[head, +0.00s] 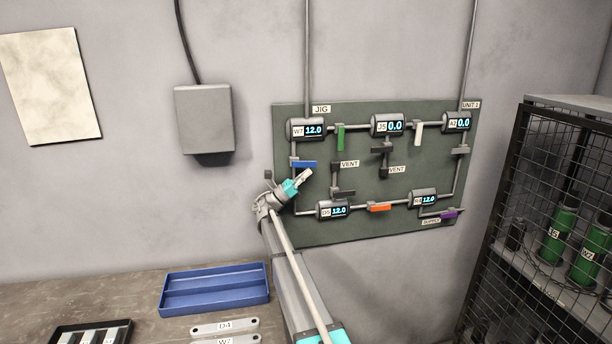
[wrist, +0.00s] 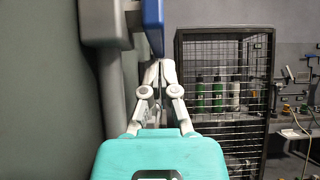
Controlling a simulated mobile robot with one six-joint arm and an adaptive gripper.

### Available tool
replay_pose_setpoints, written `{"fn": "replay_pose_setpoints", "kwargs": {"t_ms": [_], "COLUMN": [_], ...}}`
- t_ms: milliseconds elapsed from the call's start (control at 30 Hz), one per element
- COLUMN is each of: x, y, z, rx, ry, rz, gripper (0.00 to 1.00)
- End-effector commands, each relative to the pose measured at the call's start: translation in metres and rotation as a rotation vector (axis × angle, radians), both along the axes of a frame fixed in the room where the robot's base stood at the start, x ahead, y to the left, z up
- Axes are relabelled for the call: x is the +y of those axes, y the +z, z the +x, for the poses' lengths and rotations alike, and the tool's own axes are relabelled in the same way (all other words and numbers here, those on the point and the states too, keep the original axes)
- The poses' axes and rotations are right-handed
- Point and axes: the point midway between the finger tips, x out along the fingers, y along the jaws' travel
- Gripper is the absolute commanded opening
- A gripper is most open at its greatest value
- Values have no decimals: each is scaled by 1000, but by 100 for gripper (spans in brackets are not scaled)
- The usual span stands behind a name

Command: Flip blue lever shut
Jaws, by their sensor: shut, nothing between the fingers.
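The blue lever (head: 305,164) is on the left vertical pipe of the green panel (head: 370,225) in the head view. It lies horizontally, pointing right, across the pipe's line. My gripper (head: 306,174) is shut and empty, just below the blue lever's right part. In the wrist view the blue lever (wrist: 153,25) shows edge-on at the top, just above the tips of my gripper (wrist: 160,66). I cannot tell whether the tips touch it.
A green lever (head: 340,138), a white lever (head: 418,134), an orange lever (head: 379,207) and a purple lever (head: 451,214) are on the same panel. A dark vent lever (head: 343,193) sits right of my gripper. A wire cage (head: 530,200) stands at the right.

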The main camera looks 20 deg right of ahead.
Motion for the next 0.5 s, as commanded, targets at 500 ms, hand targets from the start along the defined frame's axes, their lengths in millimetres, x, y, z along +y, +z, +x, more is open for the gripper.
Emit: {"fn": "replay_pose_setpoints", "kwargs": {"t_ms": [500], "x": [-5], "y": [14], "z": [0], "rx": [1], "ry": [1], "rz": [-3], "gripper": [0]}}
